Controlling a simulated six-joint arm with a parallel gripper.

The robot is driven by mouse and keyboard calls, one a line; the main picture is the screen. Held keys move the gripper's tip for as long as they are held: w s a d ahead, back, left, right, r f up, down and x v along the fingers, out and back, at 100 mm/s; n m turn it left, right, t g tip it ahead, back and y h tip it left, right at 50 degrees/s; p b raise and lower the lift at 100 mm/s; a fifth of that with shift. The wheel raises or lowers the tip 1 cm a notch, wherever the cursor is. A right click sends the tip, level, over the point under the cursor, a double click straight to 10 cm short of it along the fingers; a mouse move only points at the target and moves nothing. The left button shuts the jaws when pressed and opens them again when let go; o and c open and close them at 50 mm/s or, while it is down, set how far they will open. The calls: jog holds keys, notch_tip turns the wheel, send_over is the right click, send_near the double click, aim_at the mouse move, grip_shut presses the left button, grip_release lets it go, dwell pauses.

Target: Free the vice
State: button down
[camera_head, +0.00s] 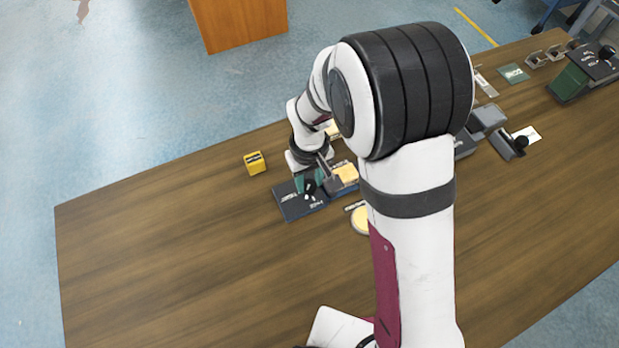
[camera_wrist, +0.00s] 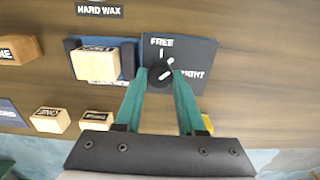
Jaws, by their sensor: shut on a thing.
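The vice (camera_wrist: 128,60) is a dark fixture with a pale wooden block (camera_wrist: 95,65) at it. Beside it lies a dark panel (camera_wrist: 200,52) lettered FREE and what looks like TIGHT; it also shows in the head view (camera_head: 290,208). A round black knob (camera_wrist: 159,77) sits on the panel. My gripper (camera_wrist: 160,80) has its green fingers shut on the knob, one on each side. White marks show near the knob, one under FREE and one up and right; I cannot tell the exact setting. In the head view my gripper (camera_head: 308,182) is over the panel, partly covering the knob.
A yellow cube (camera_head: 255,163) stands near the table's far edge, left of the panel. Small labelled wooden blocks (camera_wrist: 52,120) lie near the vice. More fixtures (camera_head: 487,120) stand to the right. The table's left part is clear. My arm hides the middle.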

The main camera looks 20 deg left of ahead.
aim_at(310, 185)
jog(key=n, duration=0.4)
jog(key=shift+n, duration=2.5)
jog(key=c, duration=0.5)
grip_release()
notch_tip(310, 185, up, 16)
jog(key=shift+f, duration=0.1)
